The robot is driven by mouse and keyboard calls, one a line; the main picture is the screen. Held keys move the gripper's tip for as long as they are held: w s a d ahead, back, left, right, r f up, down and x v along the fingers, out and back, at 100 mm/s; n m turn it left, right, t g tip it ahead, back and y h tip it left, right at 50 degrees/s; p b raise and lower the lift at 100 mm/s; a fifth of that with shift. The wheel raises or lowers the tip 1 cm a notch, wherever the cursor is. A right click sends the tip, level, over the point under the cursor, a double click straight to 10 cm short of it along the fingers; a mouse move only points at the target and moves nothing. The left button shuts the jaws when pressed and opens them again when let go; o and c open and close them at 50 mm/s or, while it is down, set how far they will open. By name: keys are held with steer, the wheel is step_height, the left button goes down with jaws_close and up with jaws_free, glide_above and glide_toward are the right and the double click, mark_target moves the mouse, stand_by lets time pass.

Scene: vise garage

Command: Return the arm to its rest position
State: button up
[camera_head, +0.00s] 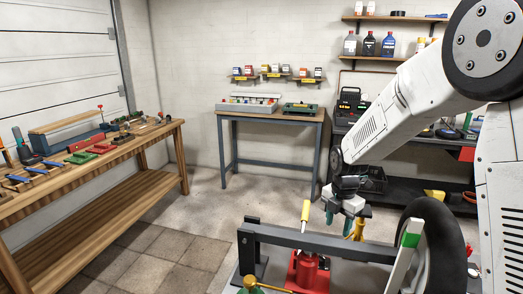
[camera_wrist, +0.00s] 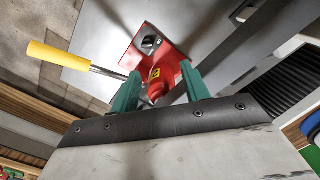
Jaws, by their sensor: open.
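My gripper (camera_head: 339,226) hangs from my white arm at the right of the head view. Its green fingers are apart with nothing held between them. In the wrist view my gripper (camera_wrist: 160,72) points toward a red jack-like device (camera_wrist: 152,58) with a yellow-handled lever (camera_wrist: 50,57). In the head view the red device (camera_head: 306,272) sits low in the picture, partly hidden by a dark grey bar. Its yellow handle (camera_head: 305,210) stands upright to the left of my gripper. I cannot tell whether the fingers touch anything, but they look clear of the device.
The dark grey bar (camera_head: 310,241) crosses below my gripper. A black tyre (camera_head: 440,240) stands to its right. A wooden workbench (camera_head: 130,196) with tools is at the left, a smaller table (camera_head: 267,114) at the back. The floor between them is clear.

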steer(key=s+r+m, duration=0.1)
steer(key=r, duration=0.1)
steer(key=s+r+m, duration=0.1)
steer(key=s+r, duration=0.1)
steer(key=r, duration=0.1)
steer(key=s+d+r+m, duration=0.1)
steer(key=s+r+m, duration=0.1)
steer(key=shift+s+r, duration=0.2)
steer(key=s+r+m, duration=0.3)
steer(key=s+m, duration=0.4)
steer(key=s, duration=0.2)
steer(key=s+r+m, duration=0.3)
steer(key=s+m, duration=0.4)
steer(key=s, duration=0.3)
steer(key=s+r+m, duration=0.3)
steer(key=s+m, duration=0.3)
steer(key=s, duration=0.4)
steer(key=shift+d+r+m+t, duration=0.25)
steer(key=shift+r+m+t, duration=0.1)
steer(key=shift+m+t, duration=0.05)
